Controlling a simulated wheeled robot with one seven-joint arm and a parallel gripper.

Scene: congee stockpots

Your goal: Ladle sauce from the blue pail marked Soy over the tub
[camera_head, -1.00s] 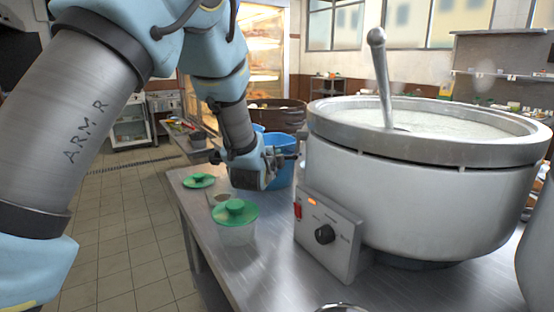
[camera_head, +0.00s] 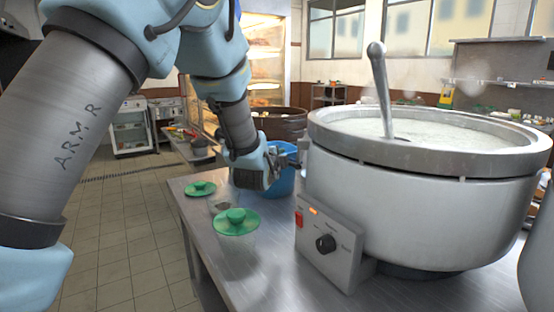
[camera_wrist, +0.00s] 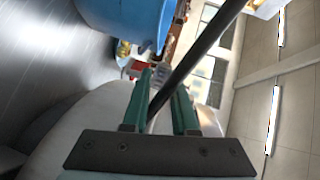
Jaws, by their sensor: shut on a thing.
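The blue pail (camera_head: 282,180) stands on the steel counter behind my gripper, left of the big pot. Its marking is not readable. It also shows in the wrist view (camera_wrist: 125,18) at the upper left. My gripper (camera_head: 283,162) is beside the pail's rim in the head view. In the wrist view its green fingers (camera_wrist: 160,100) are shut on a dark rod, the ladle handle (camera_wrist: 200,52), which slants to the upper right. The ladle's bowl is not seen. A clear tub (camera_head: 217,207), seemingly open with something dark inside, stands on the counter, partly hidden.
A clear tub (camera_head: 236,247) with a green lid (camera_head: 236,222) stands at the counter's front left. Another green lid (camera_head: 200,188) is farther back. The large steaming pot (camera_head: 410,205), with a metal handle rising from it, fills the right. A brown vat (camera_head: 280,124) stands behind.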

